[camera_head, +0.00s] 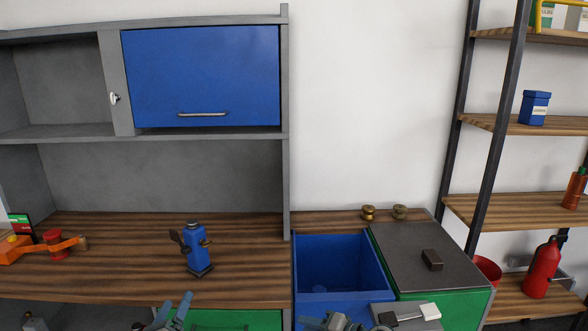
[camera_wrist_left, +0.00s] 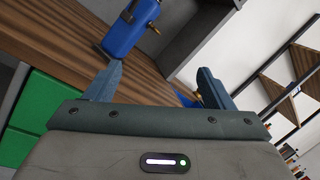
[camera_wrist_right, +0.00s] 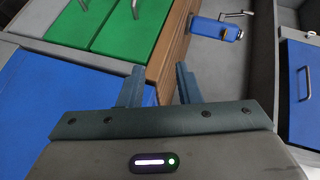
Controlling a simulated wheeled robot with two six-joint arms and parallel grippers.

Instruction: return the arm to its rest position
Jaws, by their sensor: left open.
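My left gripper (camera_head: 174,312) is low at the bottom edge of the head view, in front of the wooden workbench (camera_head: 110,285). Its two fingers also show in the left wrist view (camera_wrist_left: 160,86), wide apart with nothing between them. My right gripper (camera_wrist_right: 158,86) shows in the right wrist view with a narrower gap between its fingers and nothing held. In the head view it is only partly seen at the bottom, in front of the blue bin. A blue dynamo (camera_head: 198,255) stands upright on the bench, beyond and apart from both grippers.
The open blue bin (camera_head: 340,265) and a dark-lidded green bin (camera_head: 445,310) stand right of the bench. An orange device (camera_head: 20,250) sits at left. A blue-doored cabinet (camera_head: 200,75) hangs above; a shelf rack (camera_head: 500,125) stands at right.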

